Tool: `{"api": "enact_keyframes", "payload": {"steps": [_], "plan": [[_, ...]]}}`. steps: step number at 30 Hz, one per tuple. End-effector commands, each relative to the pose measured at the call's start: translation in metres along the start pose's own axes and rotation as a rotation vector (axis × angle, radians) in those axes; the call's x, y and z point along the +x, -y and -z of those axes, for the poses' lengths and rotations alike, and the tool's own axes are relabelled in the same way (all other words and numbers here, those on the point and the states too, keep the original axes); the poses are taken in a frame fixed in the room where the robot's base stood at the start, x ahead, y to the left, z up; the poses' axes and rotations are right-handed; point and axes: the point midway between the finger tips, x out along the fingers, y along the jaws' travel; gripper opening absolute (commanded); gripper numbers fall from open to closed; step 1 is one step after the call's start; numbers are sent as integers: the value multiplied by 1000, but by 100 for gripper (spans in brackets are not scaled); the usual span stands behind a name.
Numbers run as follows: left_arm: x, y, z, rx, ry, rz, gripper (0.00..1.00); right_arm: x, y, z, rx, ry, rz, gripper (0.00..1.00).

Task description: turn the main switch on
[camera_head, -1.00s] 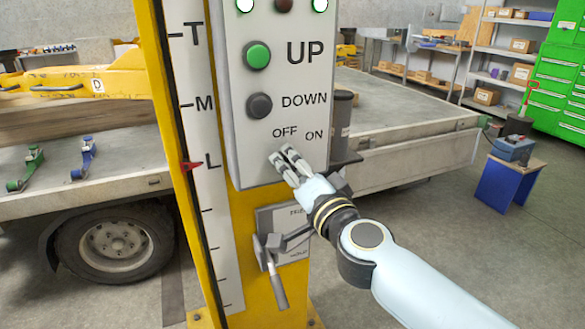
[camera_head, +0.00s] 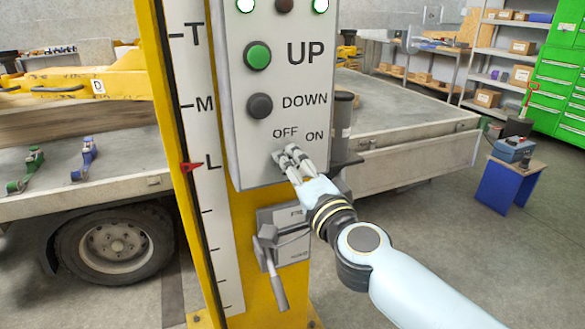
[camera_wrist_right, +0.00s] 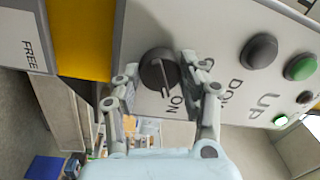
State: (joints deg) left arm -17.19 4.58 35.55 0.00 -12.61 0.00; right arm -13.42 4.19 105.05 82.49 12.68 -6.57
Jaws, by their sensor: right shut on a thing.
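The main switch is a dark round knob (camera_wrist_right: 160,70) on the grey control box (camera_head: 240,150), beside the OFF and ON labels. In the right wrist view it sits between the two fingers of my right gripper (camera_wrist_right: 157,78), which is shut on it. A pale mark on the knob lies on the side near the ON label. In the head view my right gripper (camera_head: 288,160) is at the lower part of the box, below OFF, and its fingers hide the knob. My left gripper is not in view.
Above the switch are a green UP button (camera_head: 257,55) and a dark DOWN button (camera_head: 260,105). A flatbed trailer (camera_head: 415,130) stands behind. Open floor lies at right.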

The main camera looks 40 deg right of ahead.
Motion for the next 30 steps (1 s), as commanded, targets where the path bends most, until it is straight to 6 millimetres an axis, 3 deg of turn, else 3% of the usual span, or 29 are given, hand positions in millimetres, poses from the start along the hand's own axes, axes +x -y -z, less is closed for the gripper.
{"api": "enact_keyframes", "payload": {"steps": [1,2,6,17,30], "plan": [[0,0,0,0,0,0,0,-1,-1,0,2,0,-3,10],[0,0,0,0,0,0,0,-1,-1,0,2,0,-3,46],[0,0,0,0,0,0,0,0,-1,0,1,0,-2,64],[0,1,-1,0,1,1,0,-6,-1,0,0,0,-1,66],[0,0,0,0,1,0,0,-93,-2,0,-1,1,-6,66]]}}
